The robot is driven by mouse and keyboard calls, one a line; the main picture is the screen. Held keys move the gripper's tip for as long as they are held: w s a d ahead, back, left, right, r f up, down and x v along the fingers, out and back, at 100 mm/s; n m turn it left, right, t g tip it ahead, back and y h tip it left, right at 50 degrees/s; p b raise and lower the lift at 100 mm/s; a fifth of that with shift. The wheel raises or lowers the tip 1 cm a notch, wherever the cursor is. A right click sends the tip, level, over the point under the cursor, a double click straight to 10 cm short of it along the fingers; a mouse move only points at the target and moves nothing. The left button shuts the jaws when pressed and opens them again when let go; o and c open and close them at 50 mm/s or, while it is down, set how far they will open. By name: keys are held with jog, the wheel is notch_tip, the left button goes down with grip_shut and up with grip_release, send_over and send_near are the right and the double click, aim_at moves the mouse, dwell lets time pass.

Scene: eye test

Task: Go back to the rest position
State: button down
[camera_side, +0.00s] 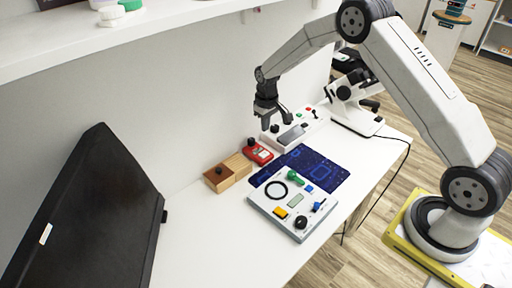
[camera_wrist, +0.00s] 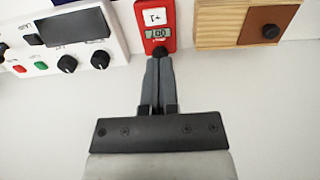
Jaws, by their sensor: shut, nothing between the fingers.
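My gripper (camera_side: 266,122) hangs pointing down above the back part of the white table, near the wall, with the arm reaching in from the right. In the wrist view my gripper (camera_wrist: 158,62) has its two grey fingers together with nothing between them. The fingertips overlap the black knob of a small red meter (camera_wrist: 155,16) with a display. In the side view the red meter (camera_side: 260,154) sits on the table below my gripper. I cannot tell the exact gap between fingertips and knob.
A white control box (camera_side: 318,122), a wooden box (camera_side: 239,165), a blue mat (camera_side: 334,178) and a white panel (camera_side: 274,224) with knobs crowd the area. A white microscope (camera_side: 358,122) stands right; a black monitor (camera_side: 90,215) stands left. A shelf (camera_side: 150,38) hangs above. The front-left table is clear.

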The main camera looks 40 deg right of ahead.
jog(key=s+a+r, duration=0.2)
jog(key=s+r, duration=0.1)
jog(key=s, duration=0.5)
jog(key=s+a+r+t, duration=0.1)
jog(key=s+a+r, duration=0.2)
jog(key=s, duration=0.6)
jog(key=s+a+r+t, duration=0.1)
jog(key=s+a+r, duration=0.2)
jog(key=s, duration=0.5)
jog(key=shift+s+r, duration=0.3)
jog(key=shift+r, duration=0.4)
jog(key=shift+a, duration=0.1)
